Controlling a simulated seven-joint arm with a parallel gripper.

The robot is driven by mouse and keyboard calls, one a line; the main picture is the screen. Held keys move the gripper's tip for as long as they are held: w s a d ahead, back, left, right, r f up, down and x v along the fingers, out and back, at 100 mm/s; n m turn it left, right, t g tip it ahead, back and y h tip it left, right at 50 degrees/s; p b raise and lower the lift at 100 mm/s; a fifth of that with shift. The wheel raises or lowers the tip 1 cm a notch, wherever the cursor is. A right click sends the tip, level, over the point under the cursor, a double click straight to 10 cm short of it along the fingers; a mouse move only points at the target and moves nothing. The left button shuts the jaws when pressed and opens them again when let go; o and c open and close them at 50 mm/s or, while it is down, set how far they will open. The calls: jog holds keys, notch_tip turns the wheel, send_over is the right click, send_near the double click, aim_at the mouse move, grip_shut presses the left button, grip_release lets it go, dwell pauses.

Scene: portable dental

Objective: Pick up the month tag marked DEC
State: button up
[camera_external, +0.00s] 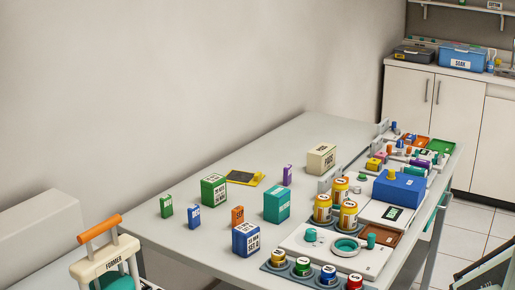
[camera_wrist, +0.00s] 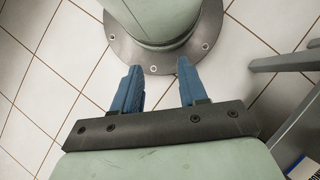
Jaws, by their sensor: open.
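Several small upright coloured tags stand on the grey table in the external view: a green tag (camera_external: 166,206), a blue tag (camera_external: 193,217), an orange tag (camera_external: 238,216) and a purple tag (camera_external: 287,175). Their lettering is too small to read, so I cannot tell which one is marked DEC. My gripper (camera_wrist: 158,70) shows only in the wrist view. Its two blue fingers are apart with nothing between them. It is over the tiled floor and my own base, away from the tags.
Larger blocks share the table (camera_external: 318,125): green (camera_external: 213,190), blue (camera_external: 245,239), teal (camera_external: 277,204) and cream (camera_external: 321,158). A yellow-and-black item (camera_external: 245,177) lies behind them. Yellow jars (camera_external: 322,208) and trays crowd the right side. A handled cream case (camera_external: 105,260) stands at front left.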

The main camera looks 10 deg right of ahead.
dwell(0.3)
jog(key=o, duration=0.5)
